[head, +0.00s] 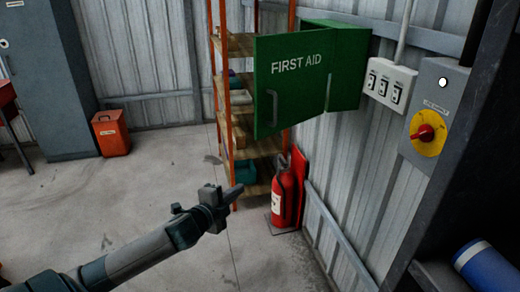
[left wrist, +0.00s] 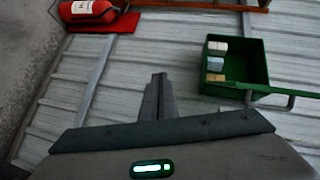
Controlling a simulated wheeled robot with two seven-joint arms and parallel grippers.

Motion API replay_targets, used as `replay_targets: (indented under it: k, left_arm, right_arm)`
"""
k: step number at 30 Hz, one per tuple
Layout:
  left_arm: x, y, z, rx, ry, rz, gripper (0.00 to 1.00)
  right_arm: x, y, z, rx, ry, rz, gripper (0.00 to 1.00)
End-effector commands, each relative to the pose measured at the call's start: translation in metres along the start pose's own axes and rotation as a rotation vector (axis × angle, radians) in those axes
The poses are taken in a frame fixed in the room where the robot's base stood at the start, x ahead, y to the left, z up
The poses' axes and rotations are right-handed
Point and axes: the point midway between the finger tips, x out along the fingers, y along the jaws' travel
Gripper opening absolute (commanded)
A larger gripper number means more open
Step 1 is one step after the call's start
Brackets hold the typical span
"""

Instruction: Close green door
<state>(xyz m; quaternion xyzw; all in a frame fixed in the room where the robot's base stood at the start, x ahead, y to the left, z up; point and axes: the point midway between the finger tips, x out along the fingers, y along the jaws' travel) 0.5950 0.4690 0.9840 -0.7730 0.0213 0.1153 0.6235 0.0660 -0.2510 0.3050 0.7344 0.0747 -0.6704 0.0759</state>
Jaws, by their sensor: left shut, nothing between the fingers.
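The green door (head: 298,107), lettered FIRST AID and fitted with a handle, stands swung open from the green first aid cabinet (head: 346,72) on the corrugated wall. In the left wrist view the open cabinet (left wrist: 215,88) shows white and tan boxes inside. There the door (left wrist: 262,91) is seen nearly edge-on, its handle sticking out. My left gripper (head: 236,190) is shut and empty, below and left of the door and apart from it. Its closed fingers also show in the left wrist view (left wrist: 158,88). My right gripper is not in view.
A red fire extinguisher (head: 287,195) stands below the door by the wall. An orange shelf rack (head: 233,150) is behind the door. A switch box (head: 390,84) and a grey panel with a red knob (head: 424,132) are right of the cabinet.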

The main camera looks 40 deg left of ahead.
Motion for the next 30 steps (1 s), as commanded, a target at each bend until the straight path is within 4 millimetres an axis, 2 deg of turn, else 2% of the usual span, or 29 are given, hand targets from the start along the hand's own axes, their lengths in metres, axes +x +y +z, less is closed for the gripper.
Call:
replay_targets:
  k: [1,3,6,9,15,30]
  left_arm:
    - [-0.011,-0.032,-0.02,0.049,0.04,-0.046,0.0]
    - [-0.026,-0.064,-0.043,0.104,0.08,-0.095,0.0]
    - [-0.045,-0.095,-0.068,0.164,0.123,-0.146,0.0]
    - [-0.058,-0.113,-0.082,0.2,0.148,-0.177,0.0]
    - [-0.065,-0.121,-0.089,0.218,0.159,-0.193,0.0]
    - [-0.057,-0.123,-0.09,0.214,0.158,-0.193,0.0]
  right_arm:
    - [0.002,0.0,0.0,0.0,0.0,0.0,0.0]
    - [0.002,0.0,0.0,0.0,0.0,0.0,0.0]
    - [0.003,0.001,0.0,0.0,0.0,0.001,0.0]
    - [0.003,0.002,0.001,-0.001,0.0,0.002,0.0]
    - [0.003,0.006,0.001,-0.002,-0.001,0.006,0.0]
    - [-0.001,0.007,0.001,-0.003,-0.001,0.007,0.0]
